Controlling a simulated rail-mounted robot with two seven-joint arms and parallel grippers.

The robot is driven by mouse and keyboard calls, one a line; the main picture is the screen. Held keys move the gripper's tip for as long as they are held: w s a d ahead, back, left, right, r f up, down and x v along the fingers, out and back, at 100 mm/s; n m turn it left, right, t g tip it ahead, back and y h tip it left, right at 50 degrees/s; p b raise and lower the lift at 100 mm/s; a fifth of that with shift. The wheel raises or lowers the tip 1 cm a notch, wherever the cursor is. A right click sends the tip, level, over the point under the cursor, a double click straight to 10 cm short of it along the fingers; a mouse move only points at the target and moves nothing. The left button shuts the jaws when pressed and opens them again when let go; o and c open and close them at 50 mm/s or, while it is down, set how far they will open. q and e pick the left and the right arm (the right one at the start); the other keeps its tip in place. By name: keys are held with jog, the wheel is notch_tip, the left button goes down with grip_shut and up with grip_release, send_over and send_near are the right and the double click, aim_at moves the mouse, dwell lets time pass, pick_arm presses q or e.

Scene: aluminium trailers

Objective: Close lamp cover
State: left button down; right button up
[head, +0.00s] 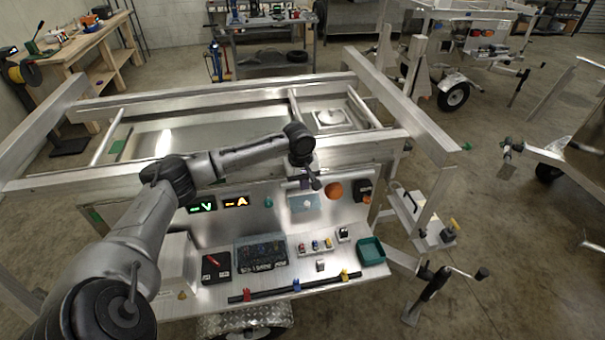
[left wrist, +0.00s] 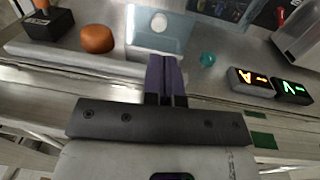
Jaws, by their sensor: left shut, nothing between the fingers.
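A pale blue, see-through panel, seemingly the lamp cover (head: 294,210), is on the upright metal panel, by a round white lamp (head: 306,204). In the left wrist view the pale blue panel (left wrist: 140,40) surrounds the white lamp (left wrist: 167,22). I cannot tell how far the cover stands open. My left gripper (head: 314,184) is just above it, partly hidden by its own wrist. In the left wrist view the gripper's fingers (left wrist: 163,62) are together and empty, pointing at the pale blue panel's edge; contact cannot be told. My right gripper is not in view.
An orange dome (head: 333,190) and a black box (head: 364,188) sit right of the lamp; a teal knob (head: 268,202) and two lit displays (head: 236,202) sit left. Below is a shelf with a green tray (head: 369,251). The trailer's frame rail (head: 345,148) runs behind my gripper.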

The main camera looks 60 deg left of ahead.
aim_at(306, 203)
pick_arm(q)
jog(key=shift+w+d+f, duration=0.1)
jog(key=shift+w+f, duration=0.05)
jog(key=shift+f, duration=1.65)
jog(key=shift+w+f, duration=0.15)
jog(key=shift+f, duration=1.6)
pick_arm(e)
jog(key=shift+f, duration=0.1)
